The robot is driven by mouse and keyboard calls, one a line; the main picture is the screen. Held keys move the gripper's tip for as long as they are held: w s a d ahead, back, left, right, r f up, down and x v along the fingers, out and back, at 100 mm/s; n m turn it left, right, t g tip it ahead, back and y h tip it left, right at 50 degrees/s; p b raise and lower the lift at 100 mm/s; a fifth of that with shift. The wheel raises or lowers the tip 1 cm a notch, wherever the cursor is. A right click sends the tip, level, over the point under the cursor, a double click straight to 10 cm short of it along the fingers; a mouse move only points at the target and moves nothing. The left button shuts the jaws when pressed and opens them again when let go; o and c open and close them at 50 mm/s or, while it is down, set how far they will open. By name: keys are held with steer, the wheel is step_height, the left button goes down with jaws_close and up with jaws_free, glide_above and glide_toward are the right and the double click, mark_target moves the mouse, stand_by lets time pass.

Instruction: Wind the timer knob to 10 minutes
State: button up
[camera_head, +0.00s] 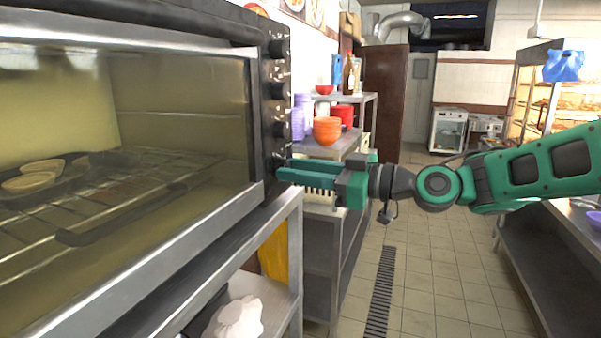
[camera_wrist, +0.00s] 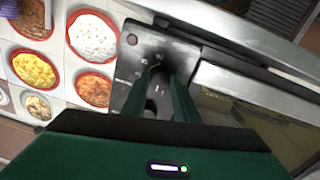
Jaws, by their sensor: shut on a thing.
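The oven's dark control panel (camera_head: 270,105) carries a column of black knobs on the right side of its front. My gripper (camera_head: 281,170) is at the lowest place in that column, with its green fingers pointing at the panel. In the wrist view my gripper (camera_wrist: 160,78) has its fingers on both sides of a dark knob (camera_wrist: 159,90) on the panel, shut on it. The fingers hide most of this knob, so its pointer cannot be read. Small white marks show on the panel around it, too small to read.
The oven's glass door (camera_head: 180,120) is shut, with a rack and a tray of round items inside. A steel shelf with orange bowls (camera_head: 327,130) stands behind my gripper. The tiled floor (camera_head: 430,270) to the right is clear.

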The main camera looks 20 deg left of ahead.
steer(key=shift+w, duration=0.1)
steer(key=m, duration=0.8)
steer(key=shift+w+d+r, duration=0.1)
steer(key=shift+r, duration=0.05)
steer(key=m, duration=0.4)
steer(key=shift+m, duration=0.3)
steer(key=shift+w+m, duration=0.1)
steer(key=shift+m, duration=1.3)
steer(key=o, duration=1.1)
steer(key=shift+c, duration=0.2)
steer(key=shift+g, duration=0.3)
